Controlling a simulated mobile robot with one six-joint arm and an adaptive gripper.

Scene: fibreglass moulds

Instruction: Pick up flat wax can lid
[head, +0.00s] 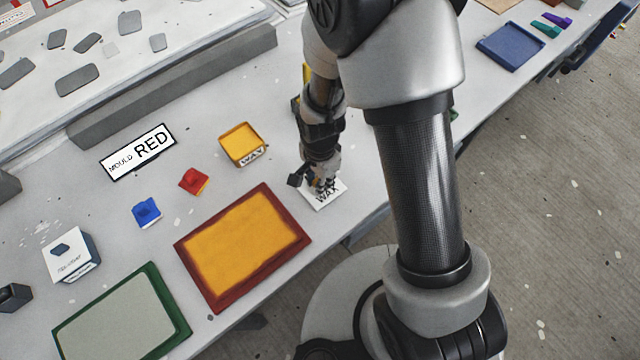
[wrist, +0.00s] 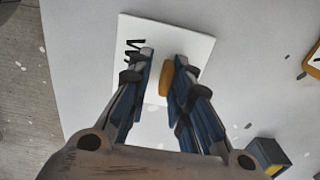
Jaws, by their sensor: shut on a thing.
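The flat wax can lid (head: 334,201) is a white square plate with black WAX lettering, near the table's front edge in the head view. In the wrist view the lid (wrist: 197,45) shows a yellow-orange knob (wrist: 166,78) on top. My gripper (head: 322,186) is over the lid, and in the wrist view its fingers (wrist: 164,72) stand on both sides of the knob, shut on it. My fingers hide part of the lid. I cannot tell whether it is clear of the table. The open wax can (head: 242,145), yellow inside with a WAX label, stands to the left.
A red-framed mould with a yellow-orange face (head: 243,245) lies left of the lid. A small red piece (head: 194,181), a blue piece (head: 146,211) and a MOULD RED sign (head: 139,152) are farther left. A blue tray (head: 511,47) is at the far right.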

